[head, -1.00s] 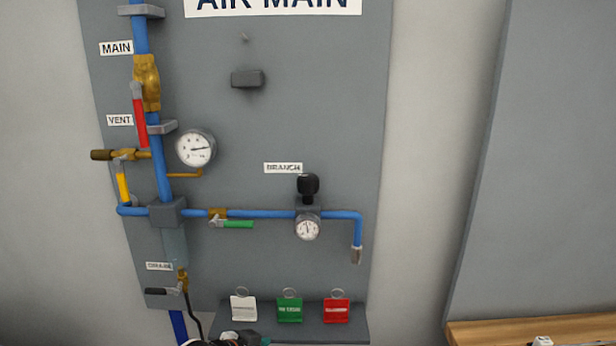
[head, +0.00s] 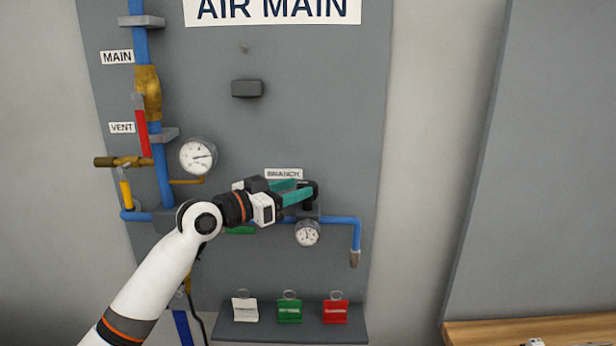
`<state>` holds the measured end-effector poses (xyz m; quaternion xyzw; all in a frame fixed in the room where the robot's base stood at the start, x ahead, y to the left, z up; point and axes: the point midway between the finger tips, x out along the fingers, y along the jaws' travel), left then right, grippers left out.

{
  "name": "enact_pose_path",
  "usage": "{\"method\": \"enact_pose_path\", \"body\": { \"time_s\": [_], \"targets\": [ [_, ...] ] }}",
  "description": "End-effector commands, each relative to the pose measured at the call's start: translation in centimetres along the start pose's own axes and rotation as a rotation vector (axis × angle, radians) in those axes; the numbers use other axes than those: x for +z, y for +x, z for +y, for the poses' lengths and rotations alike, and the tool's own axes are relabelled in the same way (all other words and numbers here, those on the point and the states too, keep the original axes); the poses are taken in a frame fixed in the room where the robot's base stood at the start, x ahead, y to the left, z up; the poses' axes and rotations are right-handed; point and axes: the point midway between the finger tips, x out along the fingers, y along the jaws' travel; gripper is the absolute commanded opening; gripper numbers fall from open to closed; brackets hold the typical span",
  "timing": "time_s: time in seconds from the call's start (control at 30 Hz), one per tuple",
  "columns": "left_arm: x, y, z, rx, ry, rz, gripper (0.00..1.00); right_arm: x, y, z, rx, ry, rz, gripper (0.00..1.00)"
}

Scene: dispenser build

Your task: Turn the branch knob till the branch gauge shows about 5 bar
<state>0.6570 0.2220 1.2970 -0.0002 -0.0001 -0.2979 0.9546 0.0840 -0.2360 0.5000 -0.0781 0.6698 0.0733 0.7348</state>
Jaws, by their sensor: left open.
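The black branch knob (head: 313,190) sits on the regulator below the BRANCH label (head: 284,174), on the blue branch pipe. The small round branch gauge (head: 307,233) hangs just below it; its needle points roughly upward, but the figures are too small to read. My left gripper (head: 304,192) reaches in from the left with its teal fingers at the knob. The fingers are open and seem to lie either side of the knob; I cannot tell whether they touch it. The gripper hides part of the regulator and pipe. My right gripper is not in view.
The larger main gauge (head: 198,156) is up and left. The red lever (head: 142,133), yellow lever (head: 126,194) and green lever (head: 241,230) are on the pipes. A shelf (head: 260,333) below holds white, green and red tags. The panel right of the pipe is clear.

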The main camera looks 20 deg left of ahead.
Motion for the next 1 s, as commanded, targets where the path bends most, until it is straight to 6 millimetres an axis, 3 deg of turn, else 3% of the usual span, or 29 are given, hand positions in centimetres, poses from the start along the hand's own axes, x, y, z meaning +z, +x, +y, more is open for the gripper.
{"method": "enact_pose_path", "body": {
  "time_s": [0.23,0.63,0.83,1.0],
  "targets": [
    [0.1,3.6,0.0,0.000,-0.001,0.001,0.46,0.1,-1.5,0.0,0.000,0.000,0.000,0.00],
    [-0.1,4.3,-0.1,0.000,0.001,0.001,0.46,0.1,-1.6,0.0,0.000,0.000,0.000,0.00],
    [-0.1,4.3,0.0,0.000,0.001,0.001,0.14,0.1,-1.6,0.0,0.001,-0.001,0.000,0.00],
    [-0.5,4.4,0.0,-0.012,0.000,0.002,0.14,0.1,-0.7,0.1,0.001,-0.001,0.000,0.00]
  ]
}}
